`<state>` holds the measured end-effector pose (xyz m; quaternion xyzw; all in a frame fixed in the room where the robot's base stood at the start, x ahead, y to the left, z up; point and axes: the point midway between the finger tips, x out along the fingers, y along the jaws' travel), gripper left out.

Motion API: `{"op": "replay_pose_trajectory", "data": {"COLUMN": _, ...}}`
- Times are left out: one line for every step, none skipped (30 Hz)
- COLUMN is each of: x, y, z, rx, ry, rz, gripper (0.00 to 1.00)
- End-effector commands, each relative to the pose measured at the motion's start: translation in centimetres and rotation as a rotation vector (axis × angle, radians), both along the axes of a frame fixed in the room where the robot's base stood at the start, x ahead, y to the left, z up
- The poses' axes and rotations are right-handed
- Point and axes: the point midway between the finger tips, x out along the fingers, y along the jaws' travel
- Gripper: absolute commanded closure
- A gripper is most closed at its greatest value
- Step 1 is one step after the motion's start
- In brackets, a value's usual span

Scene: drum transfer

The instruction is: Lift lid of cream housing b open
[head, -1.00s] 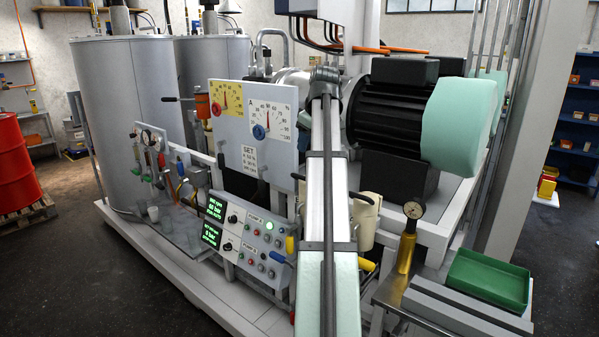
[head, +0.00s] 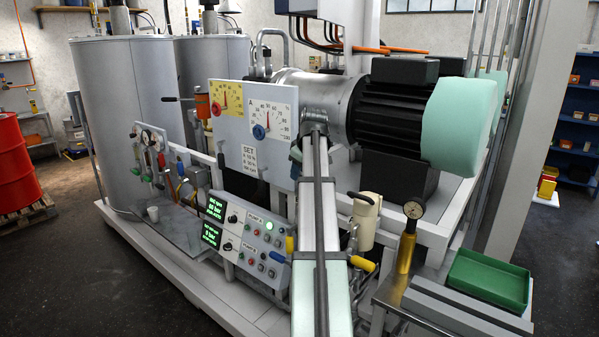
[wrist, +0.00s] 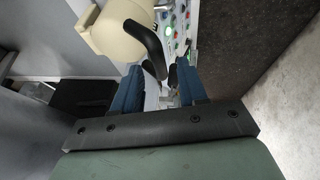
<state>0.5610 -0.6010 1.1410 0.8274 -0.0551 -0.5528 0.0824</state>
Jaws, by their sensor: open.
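A cream housing (head: 367,222) with a black lever handle (head: 360,198) stands just right of my arm in the head view. Its lid looks down. In the wrist view a cream housing (wrist: 112,25) fills the upper left, and its curved black handle (wrist: 146,46) reaches down toward my gripper (wrist: 160,82). I cannot tell whether both views show the same housing. My gripper is open, its blue fingers apart, with the handle's lower end near the gap between the fingertips. No grip on it shows. My gripper is mostly hidden by my arm in the head view.
A control panel (head: 250,240) with screens and buttons is left of my arm. A gauge plate (head: 250,125) and black motor (head: 395,110) stand behind. A yellow column with a dial (head: 408,240) and a green tray (head: 488,278) are at the right.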

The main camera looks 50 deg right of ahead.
Motion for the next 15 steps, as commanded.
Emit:
{"op": "replay_pose_trajectory", "data": {"x": 0.13, "y": -0.05, "z": -0.3, "rx": 0.0, "ry": 0.0, "rz": 0.0, "gripper": 0.58}}
{"op": "replay_pose_trajectory", "data": {"x": 0.19, "y": -0.07, "z": -0.41, "rx": 0.0, "ry": 0.0, "rz": 0.0, "gripper": 0.58}}
{"op": "replay_pose_trajectory", "data": {"x": 0.23, "y": -0.1, "z": -0.52, "rx": 0.0, "ry": 0.0, "rz": 0.0, "gripper": 0.58}}
{"op": "replay_pose_trajectory", "data": {"x": 0.27, "y": -0.11, "z": -0.58, "rx": -0.001, "ry": 0.0, "rz": 0.0, "gripper": 0.58}}
{"op": "replay_pose_trajectory", "data": {"x": 0.29, "y": -0.12, "z": -0.63, "rx": -0.001, "ry": 0.0, "rz": 0.0, "gripper": 0.58}}
{"op": "replay_pose_trajectory", "data": {"x": 0.3, "y": -0.12, "z": -0.66, "rx": -0.001, "ry": 0.0, "rz": 0.0, "gripper": 0.58}}
{"op": "replay_pose_trajectory", "data": {"x": 0.31, "y": -0.13, "z": -0.68, "rx": -0.001, "ry": 0.0, "rz": 0.0, "gripper": 0.58}}
{"op": "replay_pose_trajectory", "data": {"x": 0.31, "y": -0.13, "z": -0.68, "rx": -0.001, "ry": -0.001, "rz": 0.0, "gripper": 0.58}}
{"op": "replay_pose_trajectory", "data": {"x": 0.31, "y": -0.13, "z": -0.68, "rx": -0.001, "ry": -0.001, "rz": 0.0, "gripper": 0.58}}
{"op": "replay_pose_trajectory", "data": {"x": 0.32, "y": -0.13, "z": -0.68, "rx": -0.001, "ry": -0.001, "rz": 0.0, "gripper": 0.58}}
{"op": "replay_pose_trajectory", "data": {"x": 0.32, "y": -0.13, "z": -0.68, "rx": -0.001, "ry": -0.001, "rz": 0.0, "gripper": 0.58}}
{"op": "replay_pose_trajectory", "data": {"x": 0.31, "y": -0.12, "z": -0.67, "rx": -0.001, "ry": -0.001, "rz": 0.0, "gripper": 0.58}}
{"op": "replay_pose_trajectory", "data": {"x": 0.31, "y": -0.12, "z": -0.67, "rx": -0.001, "ry": -0.001, "rz": 0.0, "gripper": 0.58}}
{"op": "replay_pose_trajectory", "data": {"x": 0.31, "y": -0.12, "z": -0.67, "rx": 0.0, "ry": -0.001, "rz": 0.0, "gripper": 0.61}}
{"op": "replay_pose_trajectory", "data": {"x": 0.31, "y": -0.12, "z": -0.67, "rx": 0.0, "ry": -0.001, "rz": 0.0, "gripper": 0.65}}
